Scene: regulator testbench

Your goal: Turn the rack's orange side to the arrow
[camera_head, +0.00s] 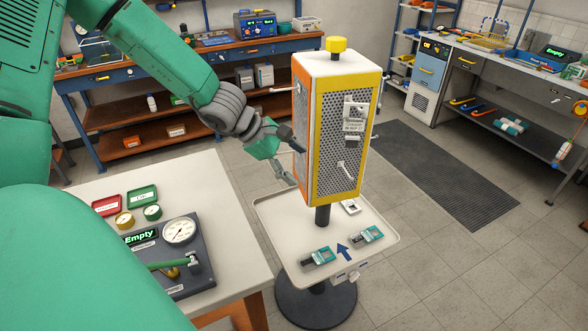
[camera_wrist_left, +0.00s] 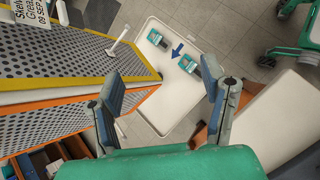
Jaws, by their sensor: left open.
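The rack (camera_head: 335,125) is an upright perforated box with a white top and a yellow knob (camera_head: 336,44), standing on a dark post. Its yellow-framed side faces the front, above the blue arrow (camera_head: 343,248) on the white tray. Its orange side (camera_head: 301,105) faces left, toward my left arm. My left gripper (camera_head: 293,163) is open beside the orange side. In the left wrist view, one finger of the left gripper (camera_wrist_left: 160,75) overlaps the rack's orange edge (camera_wrist_left: 125,108); I cannot tell whether it touches. The arrow (camera_wrist_left: 178,50) also shows there. My right gripper is not in view.
The white tray (camera_head: 276,212) holds small teal-and-grey items (camera_head: 318,256) around the arrow. A white table (camera_head: 190,185) with a gauge panel (camera_head: 180,262) stands at left. White pegs (camera_head: 346,172) stick out of the rack. Free floor lies right of it.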

